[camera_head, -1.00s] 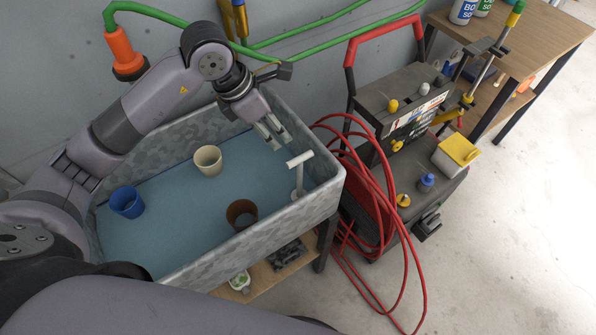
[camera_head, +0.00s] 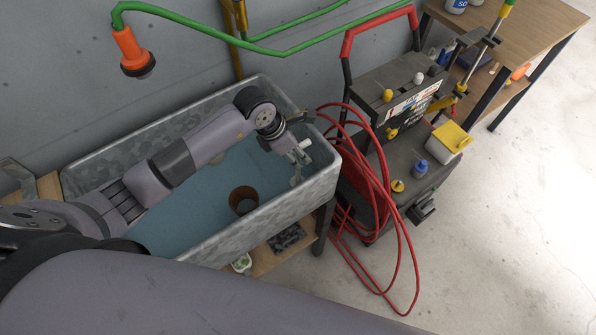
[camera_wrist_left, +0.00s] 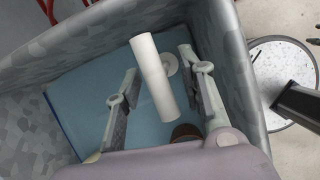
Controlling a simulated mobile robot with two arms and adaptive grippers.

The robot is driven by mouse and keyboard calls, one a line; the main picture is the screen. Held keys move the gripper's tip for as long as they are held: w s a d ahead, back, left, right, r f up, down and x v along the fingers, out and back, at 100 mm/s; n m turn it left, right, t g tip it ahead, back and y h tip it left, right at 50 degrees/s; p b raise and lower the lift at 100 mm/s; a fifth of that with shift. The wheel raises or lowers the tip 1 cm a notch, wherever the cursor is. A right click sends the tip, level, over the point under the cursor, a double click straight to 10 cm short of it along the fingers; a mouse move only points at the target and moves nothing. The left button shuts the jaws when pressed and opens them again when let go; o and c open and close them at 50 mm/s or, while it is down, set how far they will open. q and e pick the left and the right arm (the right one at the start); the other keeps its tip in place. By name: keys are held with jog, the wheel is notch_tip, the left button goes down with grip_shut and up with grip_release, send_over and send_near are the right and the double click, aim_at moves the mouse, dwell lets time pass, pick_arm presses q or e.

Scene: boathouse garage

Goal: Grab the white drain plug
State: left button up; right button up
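The white drain plug (camera_head: 305,144) stands at the right end of the grey sink basin, its white bar on top. In the left wrist view the bar of the drain plug (camera_wrist_left: 153,75) lies between the fingers, with a round white part low beside it. My left gripper (camera_head: 297,156) is over that end of the basin. In the left wrist view my left gripper (camera_wrist_left: 158,68) is open, its fingers on either side of the bar, with a gap showing on both sides. My right gripper is not in view.
The grey basin (camera_head: 205,243) has raised walls close around the gripper. A brown cup (camera_head: 243,200) stands in it; my left arm covers much of the rest. Red hose (camera_head: 372,180) hangs just right of the basin, beside a dark cart (camera_head: 385,88).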

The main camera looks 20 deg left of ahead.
pick_arm(q)
jog(key=shift+x, duration=0.95)
jog(key=shift+c, duration=0.7)
jog(key=shift+r, duration=0.1)
grip_shut()
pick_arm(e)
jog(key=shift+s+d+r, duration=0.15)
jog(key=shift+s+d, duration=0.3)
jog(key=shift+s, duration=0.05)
